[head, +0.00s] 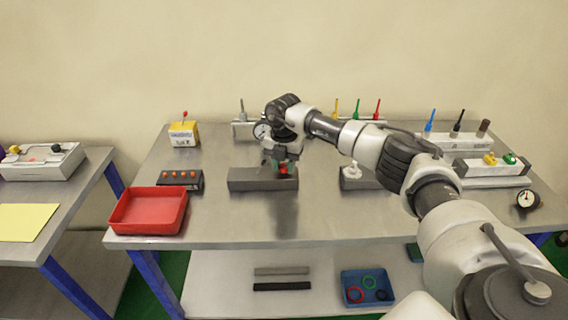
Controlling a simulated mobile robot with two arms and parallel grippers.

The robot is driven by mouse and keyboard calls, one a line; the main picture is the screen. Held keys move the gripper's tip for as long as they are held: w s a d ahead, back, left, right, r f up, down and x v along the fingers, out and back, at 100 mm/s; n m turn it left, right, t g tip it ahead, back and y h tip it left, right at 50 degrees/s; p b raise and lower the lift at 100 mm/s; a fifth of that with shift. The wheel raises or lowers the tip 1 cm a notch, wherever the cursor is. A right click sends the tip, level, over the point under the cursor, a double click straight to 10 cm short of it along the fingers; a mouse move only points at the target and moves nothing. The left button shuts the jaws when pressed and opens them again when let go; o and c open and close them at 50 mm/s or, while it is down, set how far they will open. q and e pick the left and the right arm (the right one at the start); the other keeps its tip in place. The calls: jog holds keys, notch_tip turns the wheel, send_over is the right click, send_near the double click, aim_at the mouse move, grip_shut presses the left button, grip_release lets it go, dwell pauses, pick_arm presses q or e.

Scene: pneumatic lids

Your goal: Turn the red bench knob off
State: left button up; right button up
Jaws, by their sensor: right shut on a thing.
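The red bench knob (283,169) sits on a dark grey block (248,180) near the middle of the metal bench. My right gripper (282,162) reaches down from above and is shut on the knob. The fingers and wrist cover much of the knob, so how it is turned cannot be made out. My left gripper is not in view.
A red tray (149,228) stands at the bench's front left. A white fitting (351,171) is right of the knob. My right arm spans the bench's right side. The bench front centre is clear.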

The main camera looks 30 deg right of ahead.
aim_at(284, 166)
jog(key=shift+r, duration=0.1)
jog(key=o, duration=0.9)
jog(key=shift+o, duration=0.2)
notch_tip(284, 166, up, 11)
jog(key=b, duration=0.2)
jog(key=shift+f, duration=0.2)
